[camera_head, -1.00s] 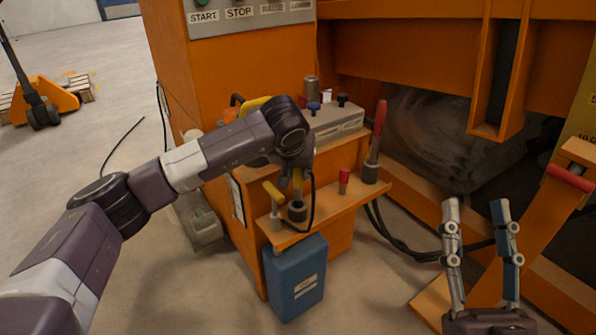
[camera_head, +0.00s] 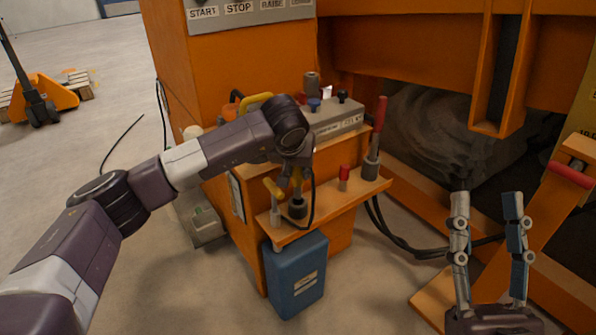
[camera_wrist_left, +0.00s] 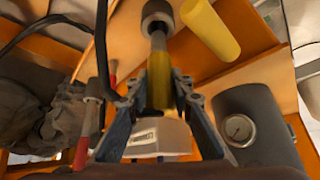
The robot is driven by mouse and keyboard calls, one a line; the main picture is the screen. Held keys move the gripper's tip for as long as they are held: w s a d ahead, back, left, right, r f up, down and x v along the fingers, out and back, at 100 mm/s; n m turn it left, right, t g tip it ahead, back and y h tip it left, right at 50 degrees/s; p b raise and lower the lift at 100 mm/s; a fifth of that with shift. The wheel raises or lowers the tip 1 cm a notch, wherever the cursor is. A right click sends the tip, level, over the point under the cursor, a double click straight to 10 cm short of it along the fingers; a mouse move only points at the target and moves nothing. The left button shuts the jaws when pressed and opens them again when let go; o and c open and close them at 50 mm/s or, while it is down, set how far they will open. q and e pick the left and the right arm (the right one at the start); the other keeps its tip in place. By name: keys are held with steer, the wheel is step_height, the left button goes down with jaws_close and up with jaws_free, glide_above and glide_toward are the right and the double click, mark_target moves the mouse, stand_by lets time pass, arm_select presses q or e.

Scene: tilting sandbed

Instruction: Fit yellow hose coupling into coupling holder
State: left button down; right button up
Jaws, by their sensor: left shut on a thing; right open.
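The yellow hose coupling (camera_wrist_left: 160,88) is between the fingers of my left gripper (camera_wrist_left: 158,80) in the left wrist view. Its metal end lines up with the round mouth of a dark cup (camera_wrist_left: 157,10), apparently the coupling holder, and seems to meet it; the depth cannot be told. In the head view the cup (camera_head: 298,209) stands on the orange shelf, directly below my left gripper (camera_head: 297,180). My wrist hides much of the coupling there. A black hose hangs beside it. My right gripper (camera_head: 487,203) is open and empty at the lower right.
A yellow-handled valve (camera_head: 274,189) stands close left of the cup on the shelf (camera_head: 330,212). A red-capped piece (camera_head: 344,173) and a red-handled lever (camera_head: 377,135) stand to the right. Black hoses run right of the shelf.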

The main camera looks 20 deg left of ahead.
steer(key=shift+w+f, duration=0.1)
steer(key=shift+w, duration=0.05)
steer(key=shift+w+f+g, duration=0.25)
steer(key=shift+f+g, duration=0.05)
steer(key=shift+w+a+f, duration=0.1)
steer(key=shift+w+f, duration=0.1)
steer(key=shift+f, duration=0.1)
stand_by(0.6)
steer(key=shift+w+f+g, duration=0.1)
steer(key=shift+f+g, duration=0.05)
steer(key=shift+g, duration=0.15)
stand_by(0.5)
steer(key=shift+w+f, duration=0.25)
steer(key=shift+s, duration=0.1)
arm_select(q)
steer(key=shift+f, duration=0.3)
arm_select(e)
steer(key=shift+s+r, duration=0.5)
steer(key=shift+r, duration=0.1)
